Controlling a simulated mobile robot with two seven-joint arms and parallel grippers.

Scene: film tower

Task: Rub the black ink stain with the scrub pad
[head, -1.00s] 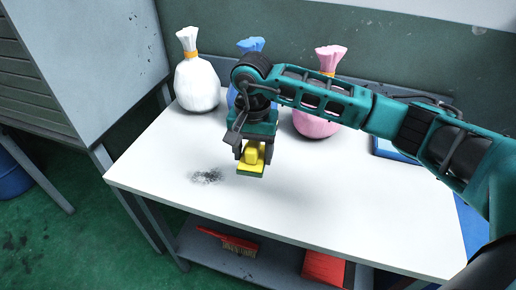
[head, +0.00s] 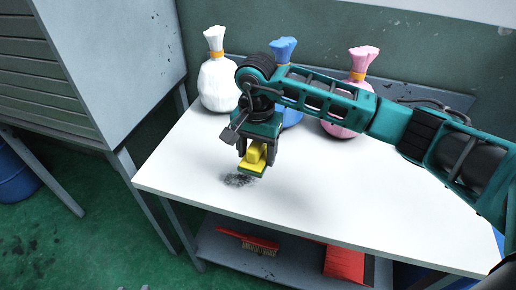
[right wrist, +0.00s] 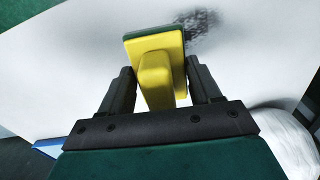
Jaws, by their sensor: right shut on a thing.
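The scrub pad (head: 254,160) is yellow with a dark green underside. My right gripper (head: 256,153) is shut on its yellow grip and holds it over the white table (head: 330,200). In the right wrist view the pad (right wrist: 156,72) sits between both fingers of the gripper (right wrist: 160,88). The black ink stain (head: 238,181) is a smudge on the table, just below and left of the pad in the head view. It also shows beyond the pad in the right wrist view (right wrist: 202,22). The pad looks slightly above the table. My left gripper is not in view.
A white bag (head: 217,85), a blue bag (head: 283,50) and a pink bag (head: 362,62) stand along the table's back. A red brush (head: 250,241) and a red object (head: 344,263) lie on the lower shelf. The table's front middle is clear.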

